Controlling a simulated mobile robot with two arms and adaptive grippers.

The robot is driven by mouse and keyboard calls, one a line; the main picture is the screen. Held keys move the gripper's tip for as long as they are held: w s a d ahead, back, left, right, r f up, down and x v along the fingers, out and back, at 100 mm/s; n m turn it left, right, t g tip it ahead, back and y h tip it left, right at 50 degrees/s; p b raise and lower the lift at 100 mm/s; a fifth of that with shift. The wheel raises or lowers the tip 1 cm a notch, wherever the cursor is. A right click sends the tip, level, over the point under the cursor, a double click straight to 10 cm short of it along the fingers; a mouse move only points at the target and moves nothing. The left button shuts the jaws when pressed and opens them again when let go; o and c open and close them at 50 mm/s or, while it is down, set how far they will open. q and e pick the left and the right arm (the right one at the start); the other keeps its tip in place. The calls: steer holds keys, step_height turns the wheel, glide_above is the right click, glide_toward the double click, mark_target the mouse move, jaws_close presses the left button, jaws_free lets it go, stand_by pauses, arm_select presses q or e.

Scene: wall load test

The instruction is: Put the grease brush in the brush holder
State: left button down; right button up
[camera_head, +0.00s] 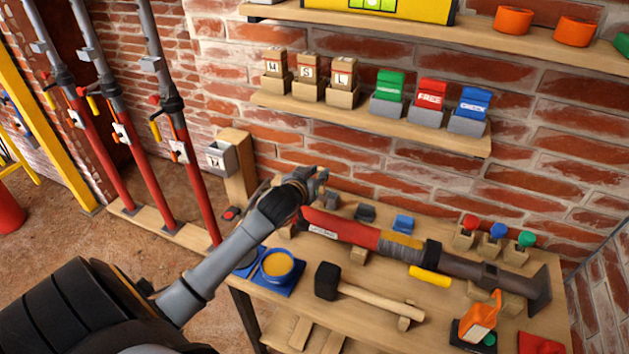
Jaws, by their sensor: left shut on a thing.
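My left gripper (314,180) is above the far left part of the workbench, close to the brick wall. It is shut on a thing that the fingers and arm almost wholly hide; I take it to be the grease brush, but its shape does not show. A blue pot of yellow grease (278,266) stands on a blue mat at the bench's left edge, nearer than the gripper. I cannot make out the brush holder for certain. My right gripper is not in view.
A red and grey prop (345,229) lies across the bench (380,323) on wooden blocks. A black-headed mallet (328,281) lies in front. Three red props (188,170) stand at left. A shelf (400,130) with small boxes hangs above the bench.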

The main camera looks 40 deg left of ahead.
arm_select(q)
steer(key=w+a+b, duration=0.1)
steer(key=w+b, duration=0.3)
steer(key=w, duration=0.3)
steer(key=shift+w+a+f, duration=0.15)
steer(key=shift+w+a, duration=0.05)
steer(key=shift+a, duration=0.15)
stand_by(0.4)
steer(key=shift+s+d+p, duration=0.1)
steer(key=shift+p, duration=0.55)
stand_by(0.4)
steer(key=shift+f, duration=0.3)
stand_by(0.4)
steer(key=shift+f+b, duration=0.35)
steer(key=shift+f, duration=0.2)
stand_by(0.3)
